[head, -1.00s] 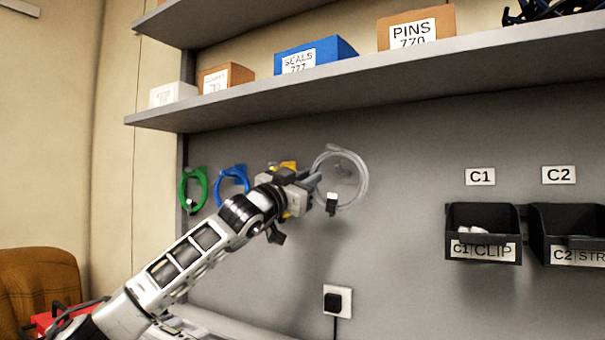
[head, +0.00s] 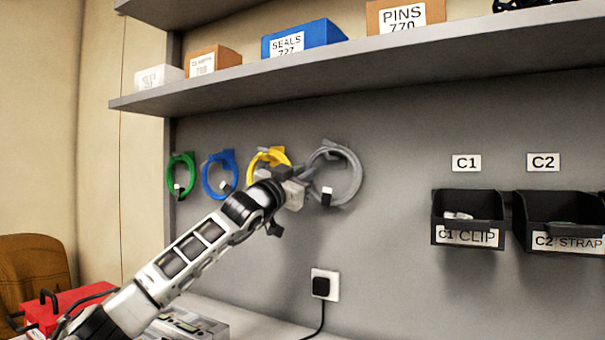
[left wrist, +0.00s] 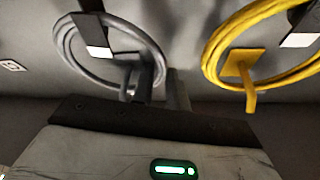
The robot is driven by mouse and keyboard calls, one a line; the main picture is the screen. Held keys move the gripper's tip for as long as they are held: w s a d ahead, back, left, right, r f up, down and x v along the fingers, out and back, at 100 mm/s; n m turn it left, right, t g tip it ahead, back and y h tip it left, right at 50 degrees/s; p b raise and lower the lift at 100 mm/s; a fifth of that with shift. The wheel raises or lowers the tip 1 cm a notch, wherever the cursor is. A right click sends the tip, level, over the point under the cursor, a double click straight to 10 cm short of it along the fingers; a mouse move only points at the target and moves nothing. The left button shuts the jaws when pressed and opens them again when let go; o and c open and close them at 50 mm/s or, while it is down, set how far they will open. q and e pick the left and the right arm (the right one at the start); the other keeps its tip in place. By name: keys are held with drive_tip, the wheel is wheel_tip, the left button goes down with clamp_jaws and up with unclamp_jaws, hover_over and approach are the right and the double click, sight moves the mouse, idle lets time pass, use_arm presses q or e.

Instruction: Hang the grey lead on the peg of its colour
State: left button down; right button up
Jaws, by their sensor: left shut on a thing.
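The grey lead (head: 357,183) is a coil with a black-and-white tag, upright against the grey wall panel, rightmost in the row of coils. My left gripper (head: 303,177) is shut on the left side of this coil. In the left wrist view the grey lead (left wrist: 66,45) is at the upper left, and its grey peg and plate show within the loop. The coil appears to be around the peg; I cannot tell whether it rests on it. The fingertips are partly hidden there. The yellow lead (head: 270,155) hangs on its yellow peg (left wrist: 250,100). My right gripper is out of view.
Blue (head: 207,180) and green (head: 171,178) coils hang further left. A shelf (head: 300,82) with boxes runs above. Black bins (head: 467,205) are to the right. A socket with a plug (head: 322,285) is below. The panel between coil and bins is clear.

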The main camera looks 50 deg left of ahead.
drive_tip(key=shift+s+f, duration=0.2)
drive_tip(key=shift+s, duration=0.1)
use_arm(q)
drive_tip(key=c, duration=1.3)
unclamp_jaws()
drive_tip(key=shift+f, duration=0.1)
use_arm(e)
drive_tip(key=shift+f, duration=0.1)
use_arm(q)
drive_tip(key=b+v, duration=1.5)
drive_tip(key=v, duration=0.1)
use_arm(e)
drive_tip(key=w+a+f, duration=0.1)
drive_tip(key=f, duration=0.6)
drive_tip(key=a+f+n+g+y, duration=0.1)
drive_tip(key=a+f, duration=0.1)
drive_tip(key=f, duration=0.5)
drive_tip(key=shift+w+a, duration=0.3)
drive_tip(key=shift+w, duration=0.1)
